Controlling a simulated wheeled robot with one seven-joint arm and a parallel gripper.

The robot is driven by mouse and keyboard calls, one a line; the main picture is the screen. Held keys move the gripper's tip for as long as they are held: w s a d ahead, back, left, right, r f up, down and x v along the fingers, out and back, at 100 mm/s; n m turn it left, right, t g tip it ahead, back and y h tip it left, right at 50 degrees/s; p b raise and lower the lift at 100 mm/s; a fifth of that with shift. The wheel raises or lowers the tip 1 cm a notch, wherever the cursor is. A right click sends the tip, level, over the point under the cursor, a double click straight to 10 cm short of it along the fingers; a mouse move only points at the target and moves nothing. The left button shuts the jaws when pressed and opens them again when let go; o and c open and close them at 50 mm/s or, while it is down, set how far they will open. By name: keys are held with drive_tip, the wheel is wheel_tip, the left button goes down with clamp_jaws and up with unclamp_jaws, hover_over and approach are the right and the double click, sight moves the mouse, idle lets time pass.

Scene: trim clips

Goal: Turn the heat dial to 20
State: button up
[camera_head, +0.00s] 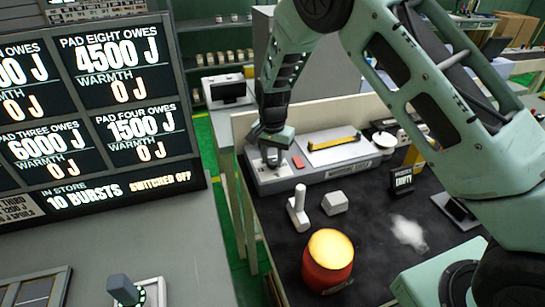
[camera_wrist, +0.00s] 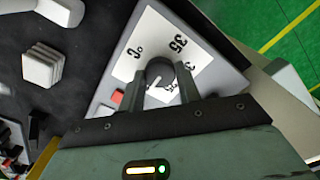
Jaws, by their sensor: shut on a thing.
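The heat dial (camera_wrist: 160,70) is a dark round knob on a pale panel with a white number plate (camera_wrist: 125,62). A 35 shows at its upper right and what looks like a 0 at its upper left; other numbers are partly hidden by my fingers. A light pointer mark shows on the knob's lower side, but I cannot read its value. My gripper (camera_wrist: 160,88) is shut on the dial, one finger on each side. In the head view my gripper (camera_head: 271,148) reaches down onto the left end of the grey panel (camera_head: 330,165), hiding most of the dial.
A small red button (camera_head: 298,162) sits beside the dial. A white handle-like part (camera_head: 298,208), a pale block (camera_head: 335,203) and a red pot with a yellow top (camera_head: 328,262) stand on the dark bench. The board (camera_head: 95,110) at left reads 10 bursts, switched off.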

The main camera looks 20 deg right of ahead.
sight(272, 160)
drive_tip(key=shift+m, duration=0.4)
drive_tip(key=o, duration=1)
drive_tip(key=shift+c, duration=0.2)
wheel_tip(272, 160, up, 18)
drive_tip(key=b, duration=0.3)
drive_tip(key=shift+f, duration=0.25)
